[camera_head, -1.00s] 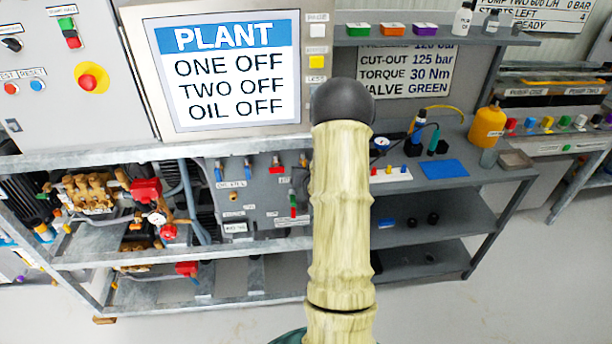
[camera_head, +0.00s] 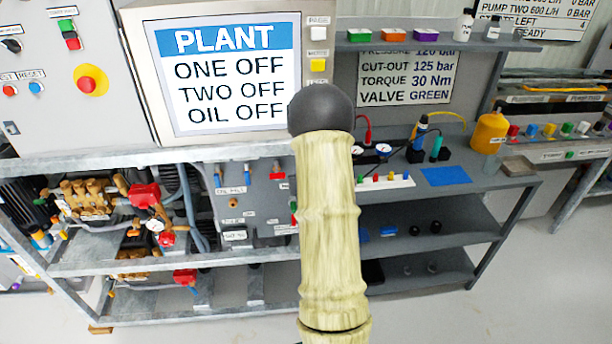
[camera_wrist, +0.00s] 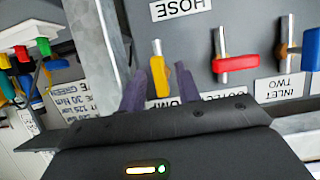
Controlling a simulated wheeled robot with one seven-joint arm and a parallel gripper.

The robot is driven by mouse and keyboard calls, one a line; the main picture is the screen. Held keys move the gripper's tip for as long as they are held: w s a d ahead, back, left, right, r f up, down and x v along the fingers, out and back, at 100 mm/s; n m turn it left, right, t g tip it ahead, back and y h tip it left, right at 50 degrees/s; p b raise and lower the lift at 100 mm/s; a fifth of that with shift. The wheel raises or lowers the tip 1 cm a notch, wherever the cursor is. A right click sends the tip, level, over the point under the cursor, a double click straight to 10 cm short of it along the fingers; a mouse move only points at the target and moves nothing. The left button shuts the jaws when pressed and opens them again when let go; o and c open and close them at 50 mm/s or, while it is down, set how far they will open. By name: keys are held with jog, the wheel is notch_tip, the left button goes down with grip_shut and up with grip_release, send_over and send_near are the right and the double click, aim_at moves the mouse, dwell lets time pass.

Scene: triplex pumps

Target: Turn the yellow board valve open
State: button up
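The yellow valve handle (camera_wrist: 159,76) shows in the wrist view on the grey board, hanging on a short metal stem, with a partly hidden label below it. My gripper (camera_wrist: 159,88) has its two dark fingers apart, one on each side of the yellow handle. The handle lies between them with a visible gap, at least on the right; contact on the left is hard to tell. In the head view my pale arm covers my gripper and the yellow valve, while the left part of the valve board (camera_head: 262,208) shows.
In the wrist view a red valve handle (camera_wrist: 236,64) sits just right of the yellow one, and a blue handle (camera_wrist: 312,50) farther right. A metal post (camera_wrist: 98,45) runs close on the left. The plant screen (camera_head: 230,72) stands above the board.

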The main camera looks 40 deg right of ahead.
dwell(0.3)
jog(key=b+v, duration=1)
jog(key=v, duration=0.7)
jog(key=shift+s+b, duration=0.2)
jog(key=shift+b, duration=0.2)
jog(key=shift+a, duration=0.1)
